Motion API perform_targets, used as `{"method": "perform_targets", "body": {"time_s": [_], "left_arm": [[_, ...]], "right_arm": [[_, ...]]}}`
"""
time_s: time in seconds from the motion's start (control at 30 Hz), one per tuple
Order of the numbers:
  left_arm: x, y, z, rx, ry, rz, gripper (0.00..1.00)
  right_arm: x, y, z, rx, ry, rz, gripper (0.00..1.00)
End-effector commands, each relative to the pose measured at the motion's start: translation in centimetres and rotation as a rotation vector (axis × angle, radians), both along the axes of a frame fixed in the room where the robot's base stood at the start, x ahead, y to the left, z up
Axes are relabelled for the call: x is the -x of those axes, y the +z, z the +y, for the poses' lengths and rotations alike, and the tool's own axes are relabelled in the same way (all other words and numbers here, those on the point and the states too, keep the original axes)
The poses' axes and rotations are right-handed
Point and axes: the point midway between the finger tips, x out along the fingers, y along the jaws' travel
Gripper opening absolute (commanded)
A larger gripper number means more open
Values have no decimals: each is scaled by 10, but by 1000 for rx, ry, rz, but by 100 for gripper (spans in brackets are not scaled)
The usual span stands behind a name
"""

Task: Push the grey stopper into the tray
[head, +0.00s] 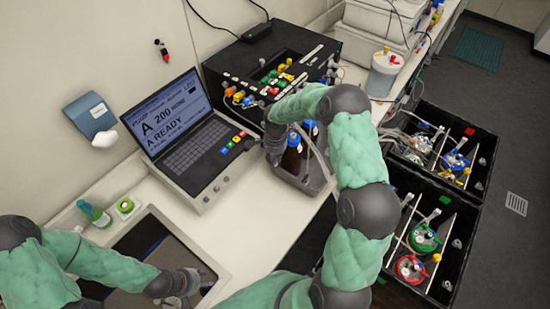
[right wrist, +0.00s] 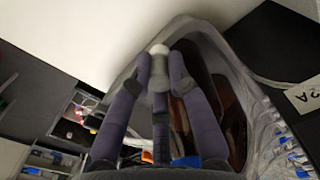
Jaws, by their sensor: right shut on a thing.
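A grey tray (head: 317,187) with dark brown bottles (head: 291,158) stands on the white bench, right of the laptop-like console. My right gripper (head: 276,140) is at the tray's left, far side, partly hidden by my arm. In the right wrist view, its dark fingers (right wrist: 160,85) close around a small pale grey round-topped piece (right wrist: 158,50), which looks like the grey stopper. It lies at the edge of the tray's rim (right wrist: 215,40); I cannot tell whether it touches. My left gripper (head: 182,283) is low over a dark panel; its fingers are too small to read.
The console (head: 190,140) stands left of the tray. A black box with coloured caps (head: 270,65) is behind it. Black crates with tubing-fitted vessels (head: 440,150) stand to the right. A green bottle (head: 94,213) is at left. Bench in front of the tray is clear.

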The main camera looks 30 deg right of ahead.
Motion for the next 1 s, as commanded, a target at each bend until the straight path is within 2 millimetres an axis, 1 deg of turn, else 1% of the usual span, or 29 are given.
{"method": "perform_targets", "body": {"time_s": [0.3, 0.33, 0.37, 0.4, 0.43, 0.77, 0.87, 1.0], "left_arm": [[0, -3, 0, 0, 0, 0, 40], [0, -3, 0, 0, 0, 0, 40], [0, -3, 0, 0, 0, 0, 40], [0, -3, 0, 0, 0, 0, 40], [0, -3, 0, 0, 0, 0, 40], [0, -3, 0, 0, 0, 0, 40], [0, -3, 0, 0, 0, 0, 40], [0, -3, 0, 0, 0, 0, 40]], "right_arm": [[0, -2, 0, 0, 0, 0, 4], [0, -2, 0, 0, 0, 0, 22], [0, -2, 0, 0, 0, 0, 30], [0, -2, 0, 0, 0, 0, 42], [0, -2, 0, 0, 0, 0, 47], [0, 0, 0, 0, 0, 0, 47], [-1, 8, 0, 1, 0, -1, 47], [-1, 31, 0, 1, 0, -4, 47]]}}
